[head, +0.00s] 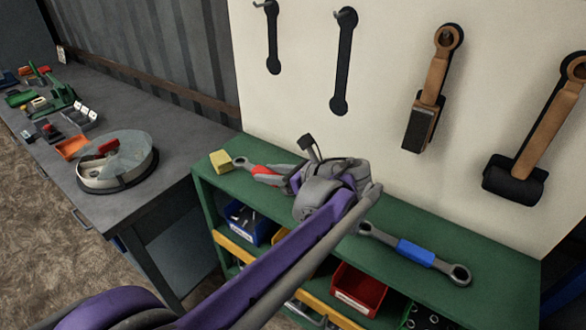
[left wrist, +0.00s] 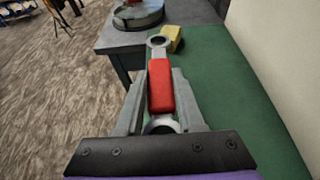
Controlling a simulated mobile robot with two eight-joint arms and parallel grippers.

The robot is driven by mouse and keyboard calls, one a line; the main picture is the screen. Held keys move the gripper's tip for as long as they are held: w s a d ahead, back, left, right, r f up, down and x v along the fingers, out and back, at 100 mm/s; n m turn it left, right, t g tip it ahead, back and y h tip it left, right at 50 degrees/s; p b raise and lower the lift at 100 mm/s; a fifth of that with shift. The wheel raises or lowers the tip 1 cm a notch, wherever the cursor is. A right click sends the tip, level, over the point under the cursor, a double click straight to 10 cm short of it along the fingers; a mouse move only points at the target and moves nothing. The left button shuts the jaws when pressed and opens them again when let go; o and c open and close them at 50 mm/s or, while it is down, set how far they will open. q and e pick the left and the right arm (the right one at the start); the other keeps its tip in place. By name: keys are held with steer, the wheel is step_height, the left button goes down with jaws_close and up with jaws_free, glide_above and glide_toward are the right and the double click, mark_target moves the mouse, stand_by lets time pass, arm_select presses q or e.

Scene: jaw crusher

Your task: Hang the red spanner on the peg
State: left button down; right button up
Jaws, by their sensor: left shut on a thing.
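The red spanner (head: 264,170) has a grey ring at each end and a red grip. It is over the green shelf top, its far ring beside a yellow block; I cannot tell if it rests there or is just lifted. My left gripper (head: 284,181) is shut on it. In the left wrist view the gripper (left wrist: 161,88) has a finger on each side of the red grip (left wrist: 160,86). On the white board, two pegs, the left peg (head: 259,4) and the second peg (head: 338,13), have bare black spanner outlines. My right gripper is not in view.
A blue-gripped spanner (head: 415,252) lies on the right of the green shelf (head: 490,250). The yellow block (head: 221,161) sits at its left end. Two hammers (head: 433,75) (head: 548,125) hang at the board's right. A workbench (head: 150,190) with a round tray (head: 117,172) stands left.

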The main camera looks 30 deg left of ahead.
arm_select(q)
steer(key=w, duration=0.6)
steer(key=w+p, duration=0.1)
steer(key=w, duration=0.3)
steer(key=shift+w+d, duration=0.1)
steer(key=shift+d, duration=0.25)
step_height(320, 180, down, 2)
steer(key=shift+w+f, duration=0.15)
steer(key=shift+f, duration=0.5)
steer(key=shift+w+f, duration=0.15)
steer(key=shift+f, duration=1.5)
steer(key=shift+f, duration=0.1)
steer(key=shift+f, duration=0.15)
steer(key=c, duration=0.5)
jaws_free()
steer(key=shift+d, duration=0.15)
